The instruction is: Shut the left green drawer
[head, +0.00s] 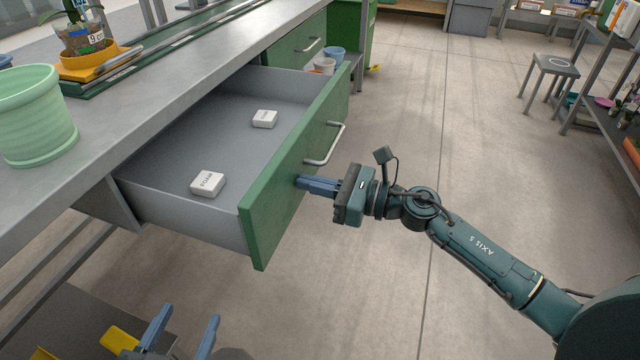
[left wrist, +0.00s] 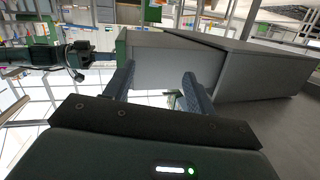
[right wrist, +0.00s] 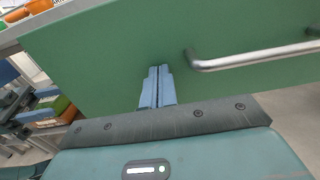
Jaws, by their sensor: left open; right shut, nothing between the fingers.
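The green drawer (head: 272,207) stands pulled out from under the bench, with a grey inside and a metal bar handle (head: 325,145). Two small white blocks (head: 208,183) lie in it. My right gripper (head: 300,182) is shut and empty, its blue fingertips at the drawer's green front, below and beside the handle. In the right wrist view the fingers (right wrist: 157,88) point at the green front left of the handle (right wrist: 250,58); whether they touch it I cannot tell. My left gripper (head: 183,322) is open and empty, low in front of the bench; the drawer's grey side (left wrist: 160,65) shows beyond its fingers.
A second green drawer (head: 297,48) further along the bench looks shut. A pale green pot (head: 36,115) and a yellow saucer (head: 97,65) stand on the bench top (head: 165,88). A stool (head: 550,78) and shelving are at the right. The floor between is clear.

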